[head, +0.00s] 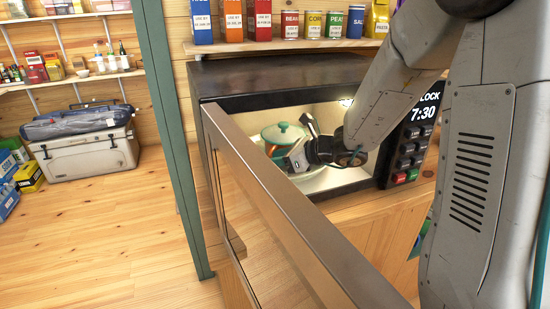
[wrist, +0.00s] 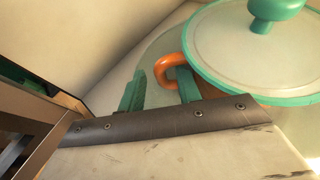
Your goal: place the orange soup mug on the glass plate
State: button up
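The orange soup mug (head: 272,149) is inside the open microwave, with a pale lid that has a teal rim and knob. In the wrist view its orange handle (wrist: 170,66) points toward my gripper. The glass plate (wrist: 158,48) shows as a translucent disc under and around the mug; the mug appears to be over it, but its base is hidden. My gripper (head: 301,143) reaches into the microwave on the mug's right. In the wrist view its teal fingers (wrist: 160,91) are apart, with the handle at or just beyond their tips. I cannot tell whether they touch.
The microwave door (head: 290,215) stands open toward me, left of my arm. The control panel (head: 409,140) is at the right of the opening. A shelf with cans and boxes (head: 290,43) hangs above. The microwave walls leave little room around the gripper.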

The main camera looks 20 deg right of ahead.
jog(key=shift+s+d+r, duration=0.1)
jog(key=shift+r, duration=0.1)
jog(key=v, duration=1.1)
jog(key=shift+s+d, duration=0.2)
jog(key=shift+s, duration=0.1)
jog(key=shift+r, duration=0.1)
